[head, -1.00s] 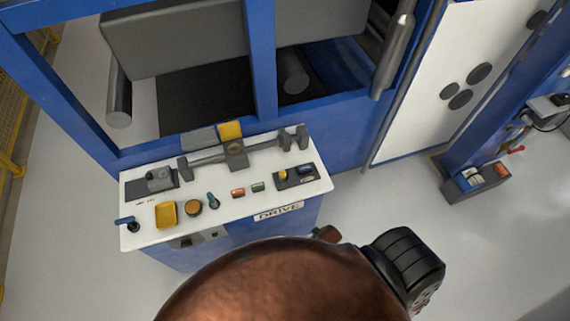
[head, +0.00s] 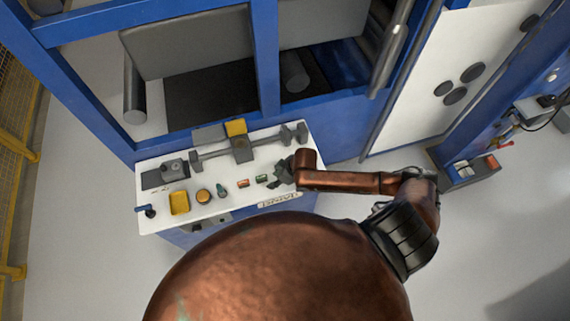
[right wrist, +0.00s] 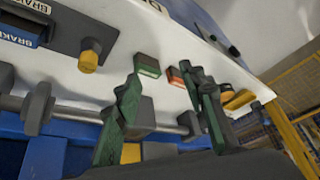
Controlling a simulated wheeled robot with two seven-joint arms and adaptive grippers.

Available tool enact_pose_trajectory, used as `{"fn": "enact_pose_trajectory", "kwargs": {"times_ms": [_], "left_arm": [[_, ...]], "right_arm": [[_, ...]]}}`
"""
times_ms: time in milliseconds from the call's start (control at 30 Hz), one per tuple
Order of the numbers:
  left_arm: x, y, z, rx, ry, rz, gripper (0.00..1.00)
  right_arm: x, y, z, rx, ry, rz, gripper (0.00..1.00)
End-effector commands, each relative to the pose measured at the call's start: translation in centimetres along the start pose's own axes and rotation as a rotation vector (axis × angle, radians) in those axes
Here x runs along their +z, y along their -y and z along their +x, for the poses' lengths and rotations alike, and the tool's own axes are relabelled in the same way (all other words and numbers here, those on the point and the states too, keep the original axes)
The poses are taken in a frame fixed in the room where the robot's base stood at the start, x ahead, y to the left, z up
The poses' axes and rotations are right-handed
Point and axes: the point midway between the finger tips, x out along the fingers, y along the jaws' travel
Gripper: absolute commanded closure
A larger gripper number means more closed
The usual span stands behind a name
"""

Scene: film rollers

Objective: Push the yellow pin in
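The yellow pin (right wrist: 88,57) stands out from a dark block (right wrist: 70,28) on the white panel, at the upper left of the right wrist view. In the head view my right gripper hides that spot. My right gripper (head: 281,173) is over the right part of the panel in the head view. In the right wrist view its two green-and-dark fingers (right wrist: 165,72) are spread with nothing between them. The pin is to the left of both fingers, apart from them. My left gripper is not in view.
The white control panel (head: 228,211) carries green (head: 262,179) and red (head: 243,183) buttons, a yellow knob (head: 203,195), a yellow square piece (head: 180,203) and a blue-handled lever (head: 146,209). A grey bar with clamps (head: 212,152) runs behind them. The blue machine frame (head: 265,60) rises behind.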

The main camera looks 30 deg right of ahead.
Motion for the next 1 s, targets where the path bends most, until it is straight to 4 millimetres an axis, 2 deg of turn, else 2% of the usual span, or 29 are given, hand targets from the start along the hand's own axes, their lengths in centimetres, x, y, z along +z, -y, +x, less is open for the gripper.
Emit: {"fn": "enact_pose_trajectory", "kwargs": {"times_ms": [33, 100, 200, 300, 467, 800, 1000], "left_arm": [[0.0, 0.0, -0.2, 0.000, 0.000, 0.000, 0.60], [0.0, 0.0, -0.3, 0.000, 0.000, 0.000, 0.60], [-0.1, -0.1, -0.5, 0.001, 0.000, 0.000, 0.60], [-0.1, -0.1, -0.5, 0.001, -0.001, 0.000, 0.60], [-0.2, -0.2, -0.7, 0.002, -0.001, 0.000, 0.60], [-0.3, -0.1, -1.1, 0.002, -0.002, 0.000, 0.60], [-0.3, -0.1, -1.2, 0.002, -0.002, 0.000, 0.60]], "right_arm": [[0.2, -2.6, -0.5, 0.021, 0.021, -0.006, 0.62], [0.8, -5.2, -1.0, 0.033, 0.041, 0.008, 0.62], [1.5, -8.2, -1.8, 0.051, 0.060, 0.033, 0.62], [1.9, -9.8, -2.2, 0.063, 0.068, 0.049, 0.62], [2.2, -10.4, -1.1, 0.066, 0.072, 0.060, 0.62], [2.5, -10.7, 3.9, 0.066, 0.071, 0.059, 0.62], [2.6, -10.8, 5.2, 0.067, 0.071, 0.058, 0.62]]}}
